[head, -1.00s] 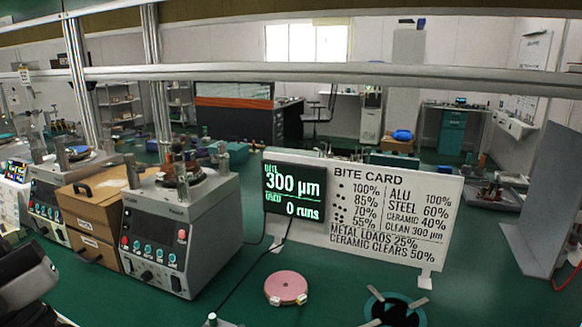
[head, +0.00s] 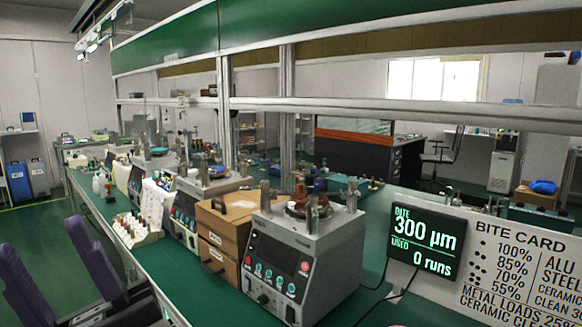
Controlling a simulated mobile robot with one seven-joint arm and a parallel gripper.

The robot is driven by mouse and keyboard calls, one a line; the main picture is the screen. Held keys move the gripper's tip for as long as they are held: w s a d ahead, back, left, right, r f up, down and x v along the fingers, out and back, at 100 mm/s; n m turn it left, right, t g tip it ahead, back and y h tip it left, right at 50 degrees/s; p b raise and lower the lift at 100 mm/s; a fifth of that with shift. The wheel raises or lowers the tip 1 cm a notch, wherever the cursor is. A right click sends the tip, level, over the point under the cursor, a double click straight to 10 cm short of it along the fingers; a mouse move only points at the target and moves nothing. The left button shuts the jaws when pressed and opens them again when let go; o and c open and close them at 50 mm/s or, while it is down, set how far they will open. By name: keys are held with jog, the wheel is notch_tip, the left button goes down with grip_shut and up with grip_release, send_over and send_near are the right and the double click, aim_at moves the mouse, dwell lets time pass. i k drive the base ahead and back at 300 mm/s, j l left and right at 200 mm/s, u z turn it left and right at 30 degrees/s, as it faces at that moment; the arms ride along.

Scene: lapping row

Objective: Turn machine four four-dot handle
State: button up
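A row of grey lapping machines runs along the green bench. The nearest machine (head: 335,268) has a dark front panel, a row of small teal knobs (head: 268,275) and a red button. A second machine (head: 184,232) stands behind wooden drawers, and a third (head: 136,184) is farther up the row. No machine number or dot mark on a handle is readable, so I cannot tell which is machine four or which handle has four dots.
A screen (head: 426,242) reads 300 µm and 0 runs, beside a white bite card (head: 520,262). Wooden drawers (head: 222,232) stand between two machines. Open floor (head: 35,218) shows at left.

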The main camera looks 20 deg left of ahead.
aim_at(306, 172)
jog(key=i+j, duration=0.1)
jog(key=j, duration=0.45)
jog(key=i+j, duration=0.15)
jog(key=j, duration=0.35)
jog(key=i+j, duration=0.1)
jog(key=j, duration=0.45)
jog(key=i+j, duration=0.1)
jog(key=j, duration=0.4)
jog(key=i+j+z, duration=0.1)
jog(key=j, duration=0.45)
jog(key=i+j, duration=0.1)
jog(key=j, duration=0.4)
jog(key=i+j, duration=0.1)
jog(key=j, duration=0.45)
jog(key=i, duration=0.5)
